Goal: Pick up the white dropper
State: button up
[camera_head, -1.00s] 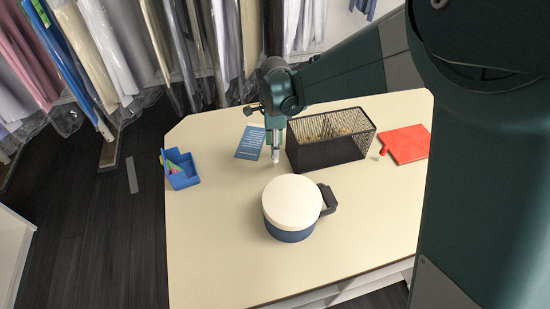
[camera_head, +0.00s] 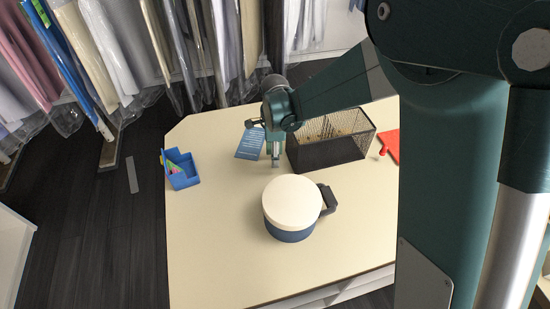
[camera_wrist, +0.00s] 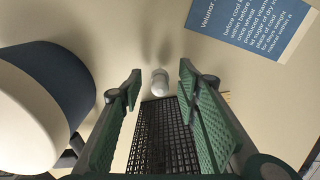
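A small white rounded thing, which looks like the white dropper (camera_wrist: 159,82), shows in the wrist view between the two green finger pads, with a gap on each side. My gripper (camera_wrist: 160,72) is open, its fingers on either side of it. In the head view my gripper (camera_head: 275,168) points down low over the table, left of the black mesh basket. There I cannot tell the dropper apart from the fingers. I cannot tell how high the fingertips are above the table.
The black mesh basket (camera_head: 325,150) stands close right of my gripper. A round blue box with a cream lid (camera_head: 292,200) is in front. A blue card (camera_head: 250,143) lies behind left. A blue tray (camera_head: 182,170) is at the left, a red item (camera_head: 390,147) at the right.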

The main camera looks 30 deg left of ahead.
dwell(0.4)
jog(key=c, duration=0.8)
jog(key=shift+o, duration=0.2)
jog(key=shift+r, duration=0.1)
jog(key=shift+r, duration=4.95)
